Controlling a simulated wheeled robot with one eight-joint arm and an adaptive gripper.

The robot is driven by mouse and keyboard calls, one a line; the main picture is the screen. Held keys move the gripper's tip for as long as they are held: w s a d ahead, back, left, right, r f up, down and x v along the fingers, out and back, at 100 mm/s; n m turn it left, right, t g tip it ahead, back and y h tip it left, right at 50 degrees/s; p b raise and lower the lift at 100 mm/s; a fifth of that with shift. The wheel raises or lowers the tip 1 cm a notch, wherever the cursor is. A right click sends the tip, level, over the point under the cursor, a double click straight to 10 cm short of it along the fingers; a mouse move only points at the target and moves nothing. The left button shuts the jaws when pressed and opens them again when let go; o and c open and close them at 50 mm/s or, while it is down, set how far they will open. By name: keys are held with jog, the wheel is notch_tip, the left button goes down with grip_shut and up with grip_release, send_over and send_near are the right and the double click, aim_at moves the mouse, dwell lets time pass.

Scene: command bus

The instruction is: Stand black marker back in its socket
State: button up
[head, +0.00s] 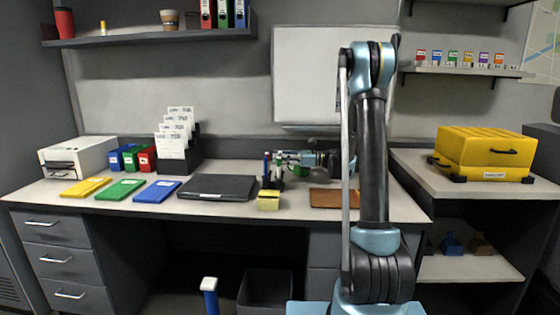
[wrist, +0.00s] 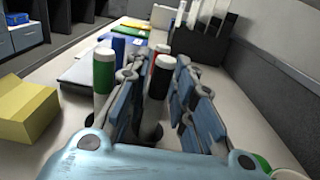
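The black marker (wrist: 160,78), with a white cap, is upright between the fingers of my gripper (wrist: 158,88) in the wrist view. The fingers are close on both sides of it and appear shut on it. Its lower end is partly hidden, with a dark round opening (wrist: 150,132) below it. A green marker (wrist: 104,72) with a white cap stands just left of the fingers. In the head view my gripper (head: 284,157) reaches over the marker holder (head: 272,183) on the desk, and the black marker cannot be told apart there.
A yellow note block (head: 268,201) sits in front of the holder. A closed black laptop (head: 217,187) lies to the left, and a brown pad (head: 326,198) to the right. A blue marker (head: 267,166) stands by the gripper. The desk front (head: 240,213) has some free room.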

dwell(0.3)
jog(key=d, duration=1.2)
jog(key=shift+s+f, duration=0.1)
jog(key=shift+s, duration=0.05)
jog(key=s+a+f+n+h, duration=0.15)
jog(key=s+n+h, duration=0.65)
jog(key=s, duration=1.1)
jog(key=shift+s+d+f+n+t+h, duration=0.25)
jog(key=shift+s+d+f+n+h, duration=1.75)
jog(key=shift+s, duration=1.55)
jog(key=shift+s+d+f+n+t+h, duration=0.3)
jog(key=shift+s+d+f+n+h, duration=1.2)
jog(key=shift+s+d, duration=1.5)
jog(key=shift+s+d+f+n+t+h, duration=0.25)
jog(key=shift+s+d+f+n+h, duration=1.45)
jog(key=shift+s, duration=2.4)
